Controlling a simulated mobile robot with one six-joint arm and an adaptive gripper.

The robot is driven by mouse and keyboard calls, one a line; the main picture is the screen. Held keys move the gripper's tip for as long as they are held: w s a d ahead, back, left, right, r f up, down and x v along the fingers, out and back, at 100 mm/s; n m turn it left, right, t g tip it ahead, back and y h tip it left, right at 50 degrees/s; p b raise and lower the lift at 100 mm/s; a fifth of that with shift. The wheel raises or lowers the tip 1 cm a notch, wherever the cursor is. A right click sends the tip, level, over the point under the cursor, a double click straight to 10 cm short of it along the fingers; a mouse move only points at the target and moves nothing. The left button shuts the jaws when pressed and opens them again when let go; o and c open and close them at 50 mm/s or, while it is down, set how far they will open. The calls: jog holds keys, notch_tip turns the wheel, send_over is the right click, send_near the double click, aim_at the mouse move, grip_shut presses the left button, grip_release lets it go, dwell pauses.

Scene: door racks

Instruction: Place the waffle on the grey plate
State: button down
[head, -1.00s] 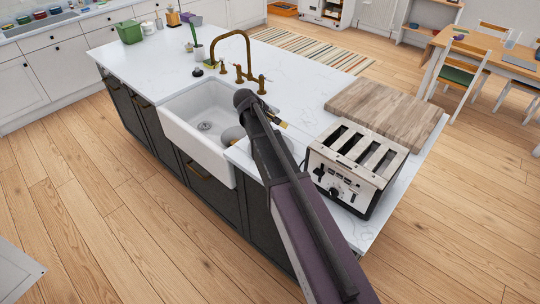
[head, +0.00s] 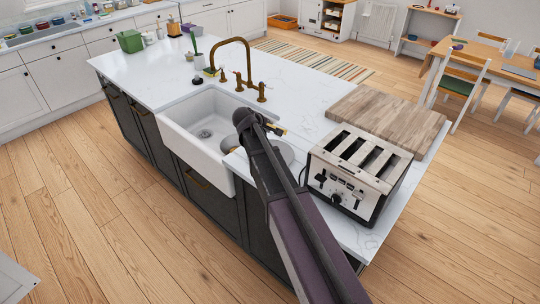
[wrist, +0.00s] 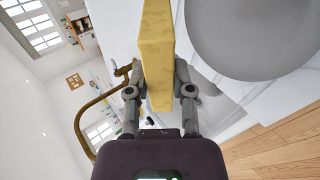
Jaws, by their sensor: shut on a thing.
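The waffle (wrist: 157,45) is a yellow-brown slab standing edge-on in the wrist view. My gripper (wrist: 160,82) is shut on it, with one finger on each side. The grey plate (wrist: 255,35) is at the upper right of the wrist view, beside the waffle and apart from it in the picture. In the head view the plate (head: 284,152) lies on the white counter between the sink and the toaster, partly hidden behind my arm. My gripper (head: 274,130) is over the plate's far side there, mostly hidden by my wrist.
A four-slot toaster (head: 358,172) stands close to the right of the plate. A wooden board (head: 385,117) lies behind it. The white sink (head: 205,128) and brass tap (head: 240,65) are to the left. The counter behind the plate is clear.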

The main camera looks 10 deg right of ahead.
jog(key=shift+f+b, duration=4.85)
jog(key=shift+f, duration=0.1)
jog(key=c, duration=0.7)
grip_release()
jog(key=shift+o, duration=0.2)
jog(key=shift+r, duration=0.1)
jog(key=shift+p+v, duration=1.15)
jog(key=shift+v, duration=0.45)
jog(key=shift+p+v, duration=1.45)
jog(key=shift+v, duration=0.95)
